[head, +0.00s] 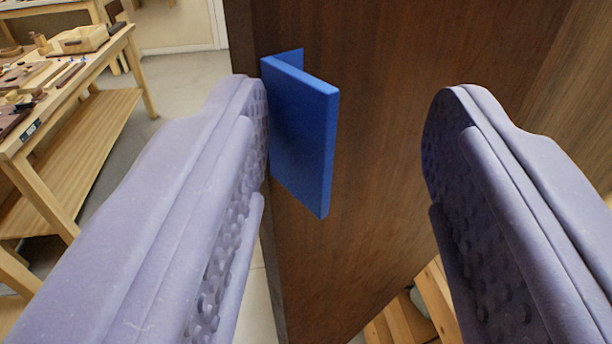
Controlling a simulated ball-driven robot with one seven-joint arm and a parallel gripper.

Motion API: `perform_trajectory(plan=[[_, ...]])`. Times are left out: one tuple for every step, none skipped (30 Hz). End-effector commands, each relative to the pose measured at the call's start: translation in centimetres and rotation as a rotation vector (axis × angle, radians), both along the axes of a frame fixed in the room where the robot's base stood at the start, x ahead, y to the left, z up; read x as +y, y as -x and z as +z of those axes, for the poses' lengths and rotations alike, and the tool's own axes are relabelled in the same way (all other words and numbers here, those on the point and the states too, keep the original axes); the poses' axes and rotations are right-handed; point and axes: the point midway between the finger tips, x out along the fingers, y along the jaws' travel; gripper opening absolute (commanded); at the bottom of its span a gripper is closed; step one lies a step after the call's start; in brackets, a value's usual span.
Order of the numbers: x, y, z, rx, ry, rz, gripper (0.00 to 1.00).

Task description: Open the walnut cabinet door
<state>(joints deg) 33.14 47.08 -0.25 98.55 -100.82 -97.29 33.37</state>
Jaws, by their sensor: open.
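The walnut cabinet door (390,130) is a dark brown wood panel that fills the middle of the head view. A blue handle (302,135), a flat upright plate standing out from the door, sits near the door's left edge. My gripper (350,125) is open, with a pale purple finger on each side of the picture. The handle lies between the fingers, close to the left fingertip and well apart from the right one. I cannot tell whether the left finger touches it. The left finger hides part of the door's left edge.
A wooden workbench (75,115) with tools, a box and small parts on top stands at the left. Bare grey floor (185,85) lies between it and the door. A light wooden piece (405,315) shows below the door at the bottom.

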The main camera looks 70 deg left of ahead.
Motion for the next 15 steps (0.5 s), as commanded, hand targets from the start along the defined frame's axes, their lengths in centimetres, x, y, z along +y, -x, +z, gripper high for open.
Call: perform_trajectory(plan=[[0.23,-0.32,0.42,-0.010,-0.006,-0.002,0.30],[0.22,-0.31,0.39,-0.009,-0.005,-0.003,0.34],[0.20,-0.30,0.35,-0.008,-0.005,-0.003,0.36],[0.18,-0.31,0.32,-0.008,-0.005,-0.004,0.35],[0.16,-0.30,0.30,-0.008,-0.005,-0.004,0.32],[0.15,-0.30,0.28,-0.007,-0.005,-0.005,0.30],[0.15,-0.30,0.26,-0.007,-0.005,-0.005,0.30],[0.14,-0.29,0.24,-0.007,-0.005,-0.005,0.30],[0.13,-0.29,0.22,-0.006,-0.005,-0.005,0.30],[0.13,-0.29,0.20,-0.006,-0.005,-0.006,0.30],[0.12,-0.29,0.18,-0.006,-0.005,-0.006,0.30],[0.11,-0.27,0.16,-0.005,-0.006,-0.006,0.30],[0.11,-0.27,0.15,-0.005,-0.006,-0.006,0.30],[0.11,-0.27,0.13,-0.004,-0.006,-0.006,0.30],[0.10,-0.27,0.11,-0.004,-0.005,-0.007,0.30]])
